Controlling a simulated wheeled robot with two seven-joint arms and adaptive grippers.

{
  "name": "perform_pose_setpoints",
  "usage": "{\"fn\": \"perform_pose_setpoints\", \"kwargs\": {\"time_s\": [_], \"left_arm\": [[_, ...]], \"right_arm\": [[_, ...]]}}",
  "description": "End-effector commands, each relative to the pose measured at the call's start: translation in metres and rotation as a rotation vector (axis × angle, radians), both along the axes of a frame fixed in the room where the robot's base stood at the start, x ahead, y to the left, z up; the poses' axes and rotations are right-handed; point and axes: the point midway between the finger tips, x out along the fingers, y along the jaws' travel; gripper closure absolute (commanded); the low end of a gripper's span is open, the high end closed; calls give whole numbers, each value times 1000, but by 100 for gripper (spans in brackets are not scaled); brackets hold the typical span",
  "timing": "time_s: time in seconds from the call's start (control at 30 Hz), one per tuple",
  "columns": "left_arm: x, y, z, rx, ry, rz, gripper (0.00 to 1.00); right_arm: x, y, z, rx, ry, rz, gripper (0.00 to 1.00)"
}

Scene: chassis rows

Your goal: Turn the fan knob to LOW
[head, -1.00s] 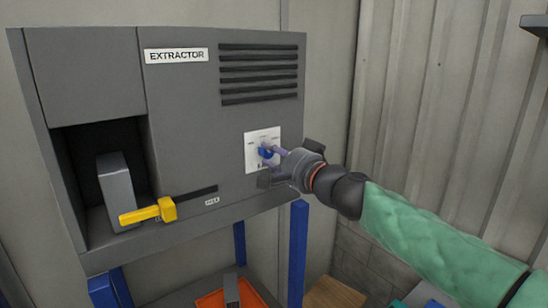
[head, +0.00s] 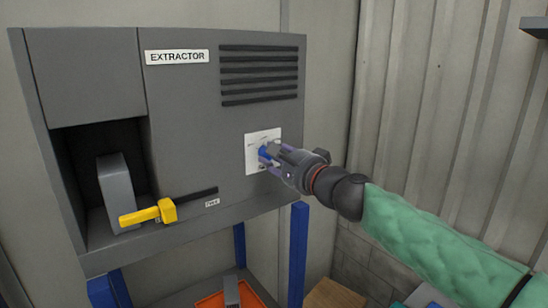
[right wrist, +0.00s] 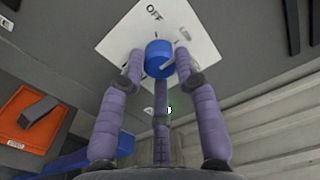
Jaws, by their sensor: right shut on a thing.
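The blue fan knob (head: 263,153) sits on a white label plate (head: 252,141) on the front of the grey extractor cabinet. In the right wrist view the knob (right wrist: 157,52) is between the purple fingers of my right gripper (right wrist: 157,68). The word OFF shows on the plate (right wrist: 128,42) beside the knob; another marking is too blurred to read. In the head view my right gripper (head: 272,156) is shut on the knob and covers part of it and the plate. My left gripper is not in view.
A yellow-handled slider (head: 150,213) sits lower left on the cabinet, by an open recess with a grey block (head: 116,190). Vent slots (head: 259,75) are above the knob. An orange tray (head: 212,301) is below, between blue legs (head: 298,250).

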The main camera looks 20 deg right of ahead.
Motion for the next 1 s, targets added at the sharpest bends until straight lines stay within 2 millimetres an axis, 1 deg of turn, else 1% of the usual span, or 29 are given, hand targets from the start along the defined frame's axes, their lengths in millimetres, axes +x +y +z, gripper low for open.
{"fn": "perform_pose_setpoints", "kwargs": {"time_s": [0.03,0.5,0.53,0.6,0.9,1.0], "left_arm": [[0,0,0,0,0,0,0],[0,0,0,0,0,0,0],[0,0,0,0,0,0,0],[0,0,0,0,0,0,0],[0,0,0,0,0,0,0],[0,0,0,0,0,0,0]], "right_arm": [[0,-3,3,9,-2,-7,100],[0,-3,2,19,3,-7,100],[0,-3,2,19,3,-7,62],[0,-2,2,18,2,-6,44],[0,-1,1,17,5,-2,44],[-3,-2,1,18,5,-2,44]]}}
